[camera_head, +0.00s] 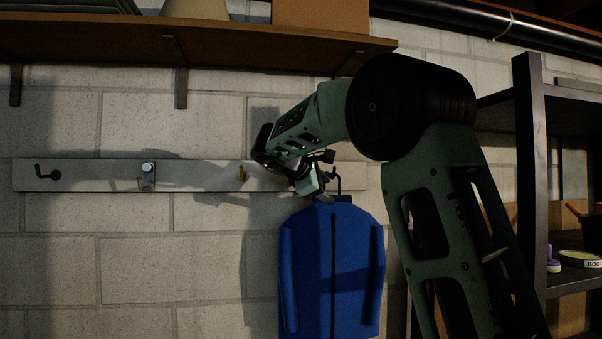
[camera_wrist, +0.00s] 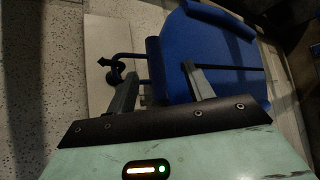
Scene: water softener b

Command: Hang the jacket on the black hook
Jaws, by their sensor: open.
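The blue jacket (camera_head: 333,275) is upright against the wall below the right end of the hook rail. A dark hook (camera_head: 336,182) stands at its top; in the wrist view a dark curved hook (camera_wrist: 113,72) lies beside the jacket's top edge. I cannot tell whether the jacket's loop is over this hook. My gripper (camera_head: 316,182) is at the jacket's top, by the hook. In the wrist view my gripper (camera_wrist: 160,72) is open, its fingers apart on either side of the jacket's dark collar roll (camera_wrist: 155,66). The jacket (camera_wrist: 205,45) extends beyond the fingers.
The pale rail (camera_head: 200,176) also carries a dark hook (camera_head: 48,174) at far left, a silver hook (camera_head: 147,175) and a yellow hook (camera_head: 241,173). A wooden shelf (camera_head: 110,40) runs above. A dark shelving unit (camera_head: 530,150) stands at right. The wall below left is clear.

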